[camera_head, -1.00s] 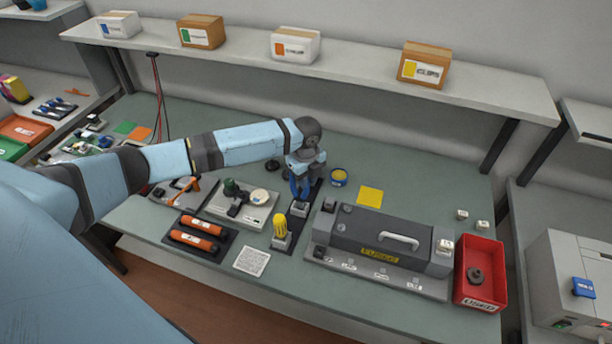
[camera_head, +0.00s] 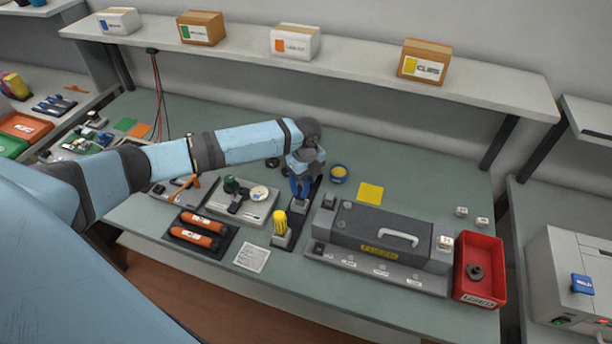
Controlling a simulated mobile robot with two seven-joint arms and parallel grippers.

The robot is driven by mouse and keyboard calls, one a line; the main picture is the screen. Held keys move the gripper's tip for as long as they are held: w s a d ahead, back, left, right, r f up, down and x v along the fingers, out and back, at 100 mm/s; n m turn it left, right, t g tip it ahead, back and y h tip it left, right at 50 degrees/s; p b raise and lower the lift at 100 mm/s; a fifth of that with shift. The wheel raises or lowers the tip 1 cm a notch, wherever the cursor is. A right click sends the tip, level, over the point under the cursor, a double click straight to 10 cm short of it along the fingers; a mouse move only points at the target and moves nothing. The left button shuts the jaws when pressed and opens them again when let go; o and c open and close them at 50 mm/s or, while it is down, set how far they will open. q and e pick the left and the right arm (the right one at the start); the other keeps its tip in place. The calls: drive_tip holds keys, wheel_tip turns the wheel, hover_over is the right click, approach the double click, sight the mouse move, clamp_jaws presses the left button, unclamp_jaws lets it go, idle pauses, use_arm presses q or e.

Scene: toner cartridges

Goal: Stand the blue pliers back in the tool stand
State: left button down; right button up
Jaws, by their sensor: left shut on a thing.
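My left gripper (camera_head: 301,176) points down over the middle of the bench and is shut on the blue pliers (camera_head: 299,188). The blue pliers are upright, with their lower end at a grey block of the tool stand (camera_head: 299,206). I cannot tell how deep they sit in it, as the gripper hides their upper part. A nearer grey block holds a yellow-handled tool (camera_head: 280,222) upright. A dark base strip (camera_head: 316,188) shows behind the pliers. My right gripper is not in view.
A grey fuser unit (camera_head: 380,240) stands right of the stand, with a red bin (camera_head: 480,268) beyond it. Left are a grey tray (camera_head: 220,208) and orange cartridges (camera_head: 196,232). A shelf (camera_head: 350,72) runs above.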

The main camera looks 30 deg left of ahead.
use_arm(q)
drive_tip(key=shift+f, duration=0.75)
idle(0.9)
drive_tip(key=c, duration=0.9)
unclamp_jaws()
drive_tip(key=shift+c, duration=0.2)
drive_tip(key=shift+r+b, duration=0.25)
drive_tip(key=shift+b, duration=0.1)
wheel_tip(320, 180, up, 13)
drive_tip(key=shift+f+b, duration=0.15)
drive_tip(key=shift+b, duration=0.9)
drive_tip(key=shift+r, duration=0.35)
